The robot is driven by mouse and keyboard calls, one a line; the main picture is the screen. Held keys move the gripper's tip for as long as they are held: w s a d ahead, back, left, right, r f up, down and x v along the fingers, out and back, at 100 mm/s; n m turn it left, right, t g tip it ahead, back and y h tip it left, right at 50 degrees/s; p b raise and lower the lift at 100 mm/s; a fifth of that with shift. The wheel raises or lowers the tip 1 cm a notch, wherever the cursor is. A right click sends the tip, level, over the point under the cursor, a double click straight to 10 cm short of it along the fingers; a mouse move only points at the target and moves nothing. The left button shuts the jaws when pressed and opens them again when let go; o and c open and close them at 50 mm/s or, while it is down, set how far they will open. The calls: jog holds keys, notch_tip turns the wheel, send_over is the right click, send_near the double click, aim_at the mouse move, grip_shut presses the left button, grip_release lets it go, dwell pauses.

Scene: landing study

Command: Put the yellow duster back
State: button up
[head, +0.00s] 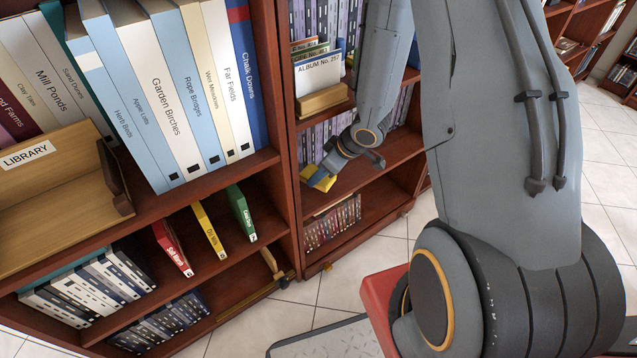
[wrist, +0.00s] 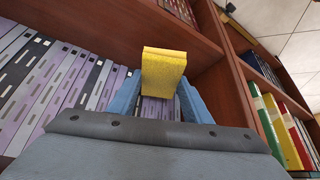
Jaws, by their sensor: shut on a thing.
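The yellow duster (wrist: 165,68) is a small yellow block. In the wrist view it sits between the two blue fingertips of my gripper (wrist: 158,95), which is shut on it. In the head view my gripper (head: 318,179) reaches into the right bookcase, with the duster (head: 327,185) at its tips, just over a lower shelf board (head: 370,185). I cannot tell whether the duster touches the board.
Rows of grey and purple spines (wrist: 60,80) line the shelf beside my gripper. Above stands a wooden holder (head: 322,100) with albums. The left bookcase holds large books (head: 160,90) and a LIBRARY box (head: 50,190). A bookcase upright (wrist: 215,95) stands close by.

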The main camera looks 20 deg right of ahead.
notch_tip(320, 180, down, 3)
jog(key=shift+f+b, duration=0.2)
jog(key=shift+b, duration=0.45)
jog(key=shift+w+a+f, duration=0.1)
jog(key=shift+a+f, duration=0.05)
jog(key=shift+f, duration=0.05)
jog(key=shift+f, duration=0.1)
jog(key=o, duration=1.1)
jog(key=p+v, duration=0.4)
jog(key=v, duration=0.8)
